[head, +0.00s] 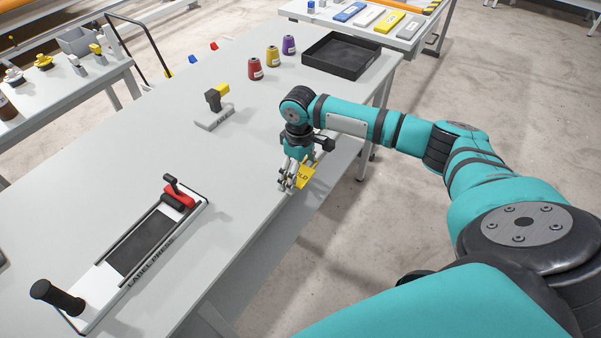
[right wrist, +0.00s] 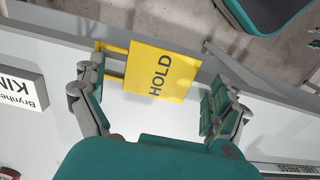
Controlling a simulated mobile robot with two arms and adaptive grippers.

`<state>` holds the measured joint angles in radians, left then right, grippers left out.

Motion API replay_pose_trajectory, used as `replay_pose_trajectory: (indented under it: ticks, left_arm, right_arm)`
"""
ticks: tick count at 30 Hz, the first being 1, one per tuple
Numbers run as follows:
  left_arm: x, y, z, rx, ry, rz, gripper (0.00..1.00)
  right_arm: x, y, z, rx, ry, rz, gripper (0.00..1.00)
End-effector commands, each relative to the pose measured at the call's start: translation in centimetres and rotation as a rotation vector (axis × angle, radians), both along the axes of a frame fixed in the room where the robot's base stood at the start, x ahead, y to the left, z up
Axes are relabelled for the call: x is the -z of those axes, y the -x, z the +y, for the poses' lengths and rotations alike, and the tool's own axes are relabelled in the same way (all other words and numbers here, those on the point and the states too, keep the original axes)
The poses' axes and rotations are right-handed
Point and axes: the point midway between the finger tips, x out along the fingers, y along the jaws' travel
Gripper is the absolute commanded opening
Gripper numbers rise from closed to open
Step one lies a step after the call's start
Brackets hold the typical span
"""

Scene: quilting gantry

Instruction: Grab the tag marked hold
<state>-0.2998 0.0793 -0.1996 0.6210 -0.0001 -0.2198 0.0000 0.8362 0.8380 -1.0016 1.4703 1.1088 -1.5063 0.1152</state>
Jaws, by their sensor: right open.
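The yellow tag (right wrist: 162,72) carries the word HOLD and lies between the fingers in the right wrist view. A yellow frame or bar shows at its left end. In the head view the tag (head: 305,176) shows at the table's right edge, partly covered by my gripper. In the head view the right gripper (head: 287,186) points down at the table edge. My left gripper is not in view.
The grey table (head: 130,170) bears a label press (head: 140,245), a small stand with a yellow-black top (head: 217,100), red (head: 255,69), yellow (head: 272,56) and purple (head: 289,45) spools, and a black tray (head: 341,55). The table middle is clear.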

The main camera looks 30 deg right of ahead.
Motion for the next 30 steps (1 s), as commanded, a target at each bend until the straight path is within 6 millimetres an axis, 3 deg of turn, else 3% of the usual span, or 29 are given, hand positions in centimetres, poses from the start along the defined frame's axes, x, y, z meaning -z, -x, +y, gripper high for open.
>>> replay_pose_trajectory:
  ticks: [2, 14, 24, 30]
  left_arm:
    - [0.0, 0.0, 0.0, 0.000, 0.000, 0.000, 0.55]
    - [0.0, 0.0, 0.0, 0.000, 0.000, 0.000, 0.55]
    - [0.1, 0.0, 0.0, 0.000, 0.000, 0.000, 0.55]
    - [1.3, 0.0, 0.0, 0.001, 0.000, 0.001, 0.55]
  right_arm:
    - [0.0, 0.0, 0.0, 0.000, 0.000, 0.000, 0.99]
    - [0.1, 0.1, 0.0, 0.000, 0.000, 0.003, 0.48]
    - [0.2, 0.1, -0.1, 0.001, 0.002, 0.003, 0.48]
    - [0.0, 0.0, -0.2, 0.002, 0.004, 0.001, 0.47]
